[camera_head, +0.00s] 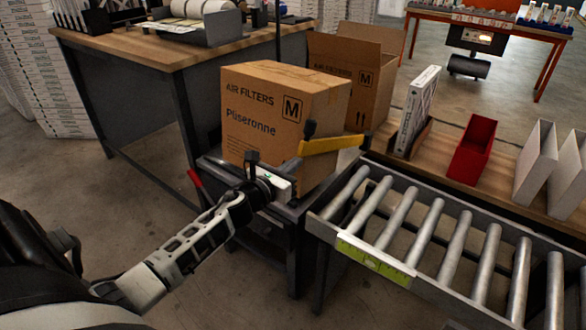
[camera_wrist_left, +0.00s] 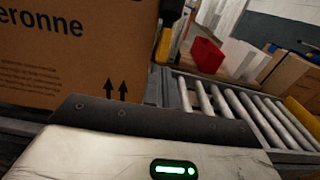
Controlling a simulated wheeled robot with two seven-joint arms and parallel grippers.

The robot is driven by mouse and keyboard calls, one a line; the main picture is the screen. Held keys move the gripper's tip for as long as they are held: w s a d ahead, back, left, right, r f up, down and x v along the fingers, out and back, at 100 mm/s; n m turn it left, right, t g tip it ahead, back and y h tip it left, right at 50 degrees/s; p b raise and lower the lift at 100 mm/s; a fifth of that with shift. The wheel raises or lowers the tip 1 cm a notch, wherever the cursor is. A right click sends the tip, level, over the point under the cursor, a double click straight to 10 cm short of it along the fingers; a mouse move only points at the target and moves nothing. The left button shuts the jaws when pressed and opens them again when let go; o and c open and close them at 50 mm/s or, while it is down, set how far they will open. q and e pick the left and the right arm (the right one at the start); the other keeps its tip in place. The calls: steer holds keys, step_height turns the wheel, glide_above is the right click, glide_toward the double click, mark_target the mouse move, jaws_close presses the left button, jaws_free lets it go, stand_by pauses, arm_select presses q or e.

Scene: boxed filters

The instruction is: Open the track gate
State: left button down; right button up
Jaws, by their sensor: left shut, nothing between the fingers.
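The track gate is a yellow bar (camera_head: 332,145) at the near-left end of the roller conveyor (camera_head: 437,230), beside a large cardboard box labelled AIR FILTERS (camera_head: 262,120). The bar lies roughly level across that end, with a dark post at its left. My left gripper (camera_head: 291,168) is shut and empty at the bar's left end, in front of the box. I cannot tell whether it touches the bar. My right gripper is out of view.
The box stands on a dark stand (camera_head: 290,215) left of the rollers. An open box (camera_head: 352,72) stands behind. A boxed filter (camera_head: 418,108), a red bin (camera_head: 473,150) and white panels (camera_head: 536,160) stand on the wooden ledge. The rollers are clear.

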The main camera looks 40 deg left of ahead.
mark_target(302, 142)
arm_select(q)
steer(key=r+p, duration=0.1)
steer(key=w+r, duration=0.1)
steer(key=r, duration=0.1)
steer(key=r+p, duration=0.1)
steer(key=shift+w+r+p, duration=0.3)
steer(key=shift+w+r, duration=0.05)
steer(key=shift+w+r+p, duration=0.25)
steer(key=shift+r+p, duration=0.05)
steer(key=shift+r, duration=0.1)
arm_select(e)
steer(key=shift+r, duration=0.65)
arm_select(q)
steer(key=shift+s, duration=0.1)
